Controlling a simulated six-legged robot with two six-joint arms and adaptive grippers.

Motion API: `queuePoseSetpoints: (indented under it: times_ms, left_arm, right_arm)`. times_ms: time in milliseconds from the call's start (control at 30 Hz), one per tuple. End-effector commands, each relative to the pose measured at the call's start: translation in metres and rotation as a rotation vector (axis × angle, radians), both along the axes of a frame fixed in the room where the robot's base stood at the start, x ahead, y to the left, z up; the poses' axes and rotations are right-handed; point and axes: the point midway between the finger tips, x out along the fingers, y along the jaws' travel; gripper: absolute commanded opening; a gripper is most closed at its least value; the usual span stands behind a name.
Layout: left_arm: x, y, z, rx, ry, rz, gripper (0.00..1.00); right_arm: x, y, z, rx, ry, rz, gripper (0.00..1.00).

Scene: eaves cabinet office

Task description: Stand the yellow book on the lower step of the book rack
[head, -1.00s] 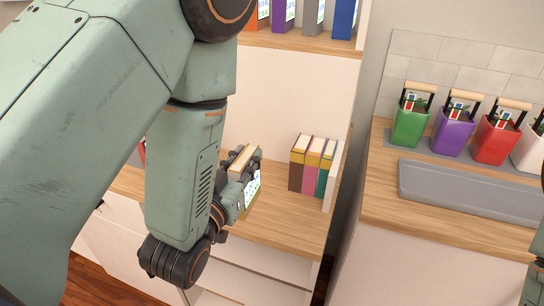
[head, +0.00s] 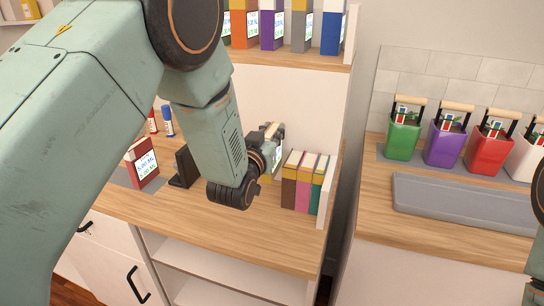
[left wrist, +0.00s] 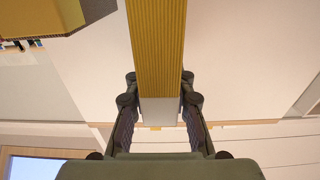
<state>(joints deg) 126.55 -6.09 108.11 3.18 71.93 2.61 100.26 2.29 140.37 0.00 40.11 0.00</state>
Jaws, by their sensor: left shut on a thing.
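The yellow book (head: 265,178) is in my left gripper (head: 268,145), upright above the lower wooden step; the gripper and arm hide much of it. In the left wrist view the book (left wrist: 157,45) runs between the two shut fingers (left wrist: 158,103). I cannot tell whether its bottom touches the wood. The lower step of the rack (head: 235,225) holds a row of brown (head: 289,193), pink (head: 303,197) and green (head: 317,200) books against a white end panel (head: 328,190). The held book is just left of the brown one. My right gripper is out of view.
A black upright stand (head: 187,167) and a red labelled box (head: 147,162) are to the left. The upper shelf (head: 290,56) carries several coloured binders. The right counter holds several coloured caddies (head: 447,125) and a grey tray (head: 465,202). Bare wood lies along the step's front.

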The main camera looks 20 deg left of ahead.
Motion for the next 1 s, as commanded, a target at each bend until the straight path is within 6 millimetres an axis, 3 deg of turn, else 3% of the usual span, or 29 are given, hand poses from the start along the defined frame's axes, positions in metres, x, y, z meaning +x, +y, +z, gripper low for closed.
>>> queuePoseSetpoints:
  times_ms: [33,233,467,1000]
  left_arm:
    - [-0.003,0.000,-0.017,0.000,0.014,0.000,0.00]
    - [-0.003,0.000,-0.032,0.001,0.010,0.000,0.00]
    - [-0.003,0.000,-0.063,0.001,0.010,0.000,0.00]
    - [0.001,0.000,-0.072,0.001,0.009,0.000,0.00]
  right_arm:
    - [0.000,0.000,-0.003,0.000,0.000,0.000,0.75]
    - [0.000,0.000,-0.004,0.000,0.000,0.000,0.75]
    - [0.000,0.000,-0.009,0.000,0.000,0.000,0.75]
    - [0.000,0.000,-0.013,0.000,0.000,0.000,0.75]
